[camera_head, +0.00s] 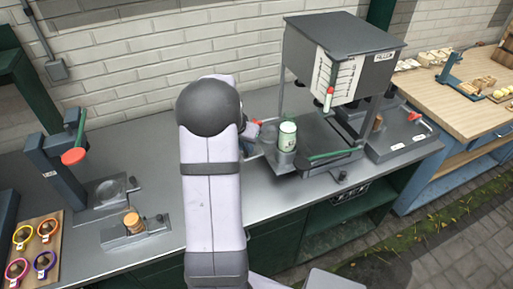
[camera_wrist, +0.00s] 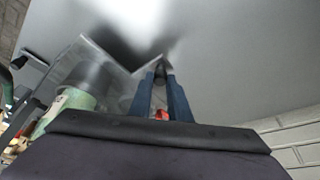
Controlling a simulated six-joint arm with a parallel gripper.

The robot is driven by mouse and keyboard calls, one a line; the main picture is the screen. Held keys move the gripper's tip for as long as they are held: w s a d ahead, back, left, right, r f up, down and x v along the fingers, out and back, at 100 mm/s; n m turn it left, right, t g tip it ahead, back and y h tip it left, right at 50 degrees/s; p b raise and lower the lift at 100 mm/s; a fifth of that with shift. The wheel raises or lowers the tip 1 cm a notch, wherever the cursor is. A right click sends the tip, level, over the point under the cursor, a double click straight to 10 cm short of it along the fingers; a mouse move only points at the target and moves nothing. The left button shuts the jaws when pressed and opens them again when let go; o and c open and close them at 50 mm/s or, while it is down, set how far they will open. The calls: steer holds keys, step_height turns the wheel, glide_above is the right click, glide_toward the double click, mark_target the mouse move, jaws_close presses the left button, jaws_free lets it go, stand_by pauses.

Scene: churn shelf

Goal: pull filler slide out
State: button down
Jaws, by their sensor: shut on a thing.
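The filler is a grey box (camera_head: 340,55) on posts, with a scale and a red-marked gauge on its front. A pale green and white jar (camera_head: 287,136) stands upright below it, at the left edge of its base; it also shows at the left of the wrist view (camera_wrist: 72,105). My gripper (camera_head: 252,132) is just left of the jar, partly hidden by my arm. In the wrist view its blue fingers (camera_wrist: 160,72) are shut on a small dark part, seemingly the slide's handle. A clear bracket-like piece (camera_wrist: 98,60) joins there. Most of the slide is hidden.
A press with a red knob (camera_head: 73,156) and a tray of coloured rings (camera_head: 35,245) stand at left.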

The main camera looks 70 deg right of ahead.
steer(key=shift+w+a+r+b, duration=0.1)
steer(key=shift+w+a+b, duration=0.5)
steer(key=shift+w+a, duration=0.55)
steer(key=c, duration=1.7)
jaws_free()
steer(key=shift+o, duration=0.2)
steer(key=b+v, duration=0.2)
steer(key=v, duration=0.5)
steer(key=shift+r, duration=0.1)
